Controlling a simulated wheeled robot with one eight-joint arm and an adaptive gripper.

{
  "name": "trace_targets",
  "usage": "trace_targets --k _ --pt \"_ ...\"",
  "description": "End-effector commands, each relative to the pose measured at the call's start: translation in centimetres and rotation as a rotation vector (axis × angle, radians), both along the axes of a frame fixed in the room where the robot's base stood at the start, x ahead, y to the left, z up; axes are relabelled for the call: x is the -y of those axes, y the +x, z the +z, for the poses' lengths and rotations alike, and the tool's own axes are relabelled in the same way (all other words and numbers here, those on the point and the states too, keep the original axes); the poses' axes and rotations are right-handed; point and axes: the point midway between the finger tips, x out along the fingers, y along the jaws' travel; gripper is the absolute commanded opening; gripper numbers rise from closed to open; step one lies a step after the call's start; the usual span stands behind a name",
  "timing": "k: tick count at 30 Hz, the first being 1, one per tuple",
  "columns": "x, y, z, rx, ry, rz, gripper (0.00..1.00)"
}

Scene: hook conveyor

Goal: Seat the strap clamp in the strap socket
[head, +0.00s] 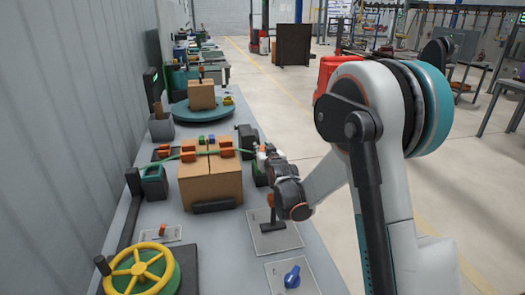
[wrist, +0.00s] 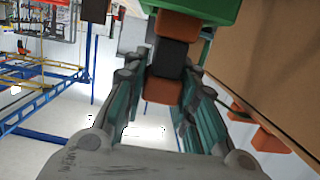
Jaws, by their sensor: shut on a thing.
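My gripper (head: 266,158) is at the right side of the cardboard carton (head: 212,180), just above a dark block with green. In the wrist view its teal-padded fingers (wrist: 160,100) are shut on an orange and black piece, which looks like the strap clamp (wrist: 172,58). A green part (wrist: 205,10) is directly beyond the clamp. In the head view a green strap (head: 172,156) runs from a dark-green holder (head: 154,186) across the carton towards my gripper. The clamp is mostly hidden there by my gripper. I cannot tell which block is the strap socket, or whether the clamp touches it.
Orange corner pieces (head: 226,146) sit on the carton's top edges. A black box (head: 246,138) stands behind my gripper. A plate with a dark lever (head: 270,222), a blue knob (head: 292,276) and a yellow handwheel (head: 140,268) are nearer. A teal turntable (head: 198,112) is farther back.

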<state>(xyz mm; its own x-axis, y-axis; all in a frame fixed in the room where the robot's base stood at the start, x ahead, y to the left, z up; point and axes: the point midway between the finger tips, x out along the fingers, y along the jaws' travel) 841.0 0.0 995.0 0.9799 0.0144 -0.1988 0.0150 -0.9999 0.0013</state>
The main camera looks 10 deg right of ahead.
Motion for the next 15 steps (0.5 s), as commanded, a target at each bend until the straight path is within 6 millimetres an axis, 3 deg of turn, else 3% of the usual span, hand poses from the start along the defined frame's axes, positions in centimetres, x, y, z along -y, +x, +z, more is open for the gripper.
trace_targets --k 15 --pt "0.00 0.00 -0.99 0.000 0.000 0.000 0.00"
